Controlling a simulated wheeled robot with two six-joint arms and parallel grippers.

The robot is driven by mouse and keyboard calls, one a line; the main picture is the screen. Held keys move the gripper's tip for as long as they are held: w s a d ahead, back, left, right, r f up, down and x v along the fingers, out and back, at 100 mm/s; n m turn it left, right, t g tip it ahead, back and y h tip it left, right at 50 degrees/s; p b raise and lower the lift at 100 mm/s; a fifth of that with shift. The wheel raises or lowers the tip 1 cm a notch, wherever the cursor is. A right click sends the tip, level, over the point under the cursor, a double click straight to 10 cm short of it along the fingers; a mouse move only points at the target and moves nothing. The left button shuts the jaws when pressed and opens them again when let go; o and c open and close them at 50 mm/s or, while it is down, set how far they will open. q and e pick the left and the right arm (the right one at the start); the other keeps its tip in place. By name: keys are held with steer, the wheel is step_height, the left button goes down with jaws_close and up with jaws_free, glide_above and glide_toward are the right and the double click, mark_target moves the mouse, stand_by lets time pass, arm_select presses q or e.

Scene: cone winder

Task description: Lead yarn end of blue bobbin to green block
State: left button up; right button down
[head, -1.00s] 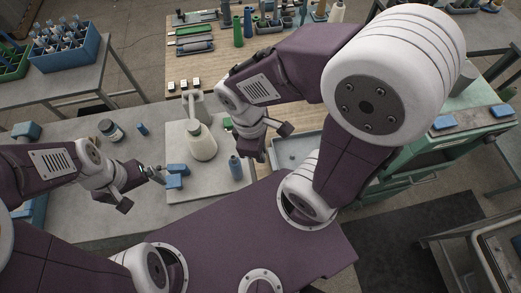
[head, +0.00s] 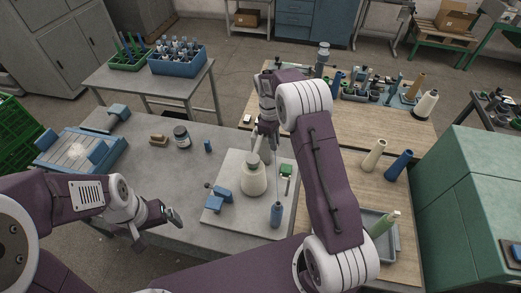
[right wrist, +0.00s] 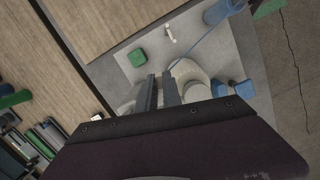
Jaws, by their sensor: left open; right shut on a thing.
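The blue bobbin (head: 276,214) stands upright at the near right of a pale plate (head: 240,228); it also shows in the right wrist view (right wrist: 222,12). A thin blue yarn (right wrist: 194,47) runs from it to my right gripper's fingertips (right wrist: 160,78). The yarn end itself is too small to see. The green block (head: 286,170) sits on the plate beyond the bobbin, and shows in the wrist view (right wrist: 137,57) apart from the fingers. My right gripper (head: 265,146) is shut on the yarn, over the plate's far side. My left gripper (head: 176,218) is open and empty, left of the plate.
A cream cone (head: 253,180) stands mid-plate, close to my right fingers. Blue blocks (head: 222,194) lie at the plate's left. A small white peg (right wrist: 170,33) stands between green block and bobbin. A dark jar (head: 182,138) stands left on the grey table.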

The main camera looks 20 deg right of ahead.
steer(key=s+d+f+b, duration=0.1)
steer(key=d+f+b, duration=0.1)
steer(key=f, duration=0.4)
steer(key=s+d+f+m+b, duration=0.1)
steer(key=s+d+f+b, duration=0.1)
steer(key=f, duration=0.4)
steer(key=shift+d, duration=0.5)
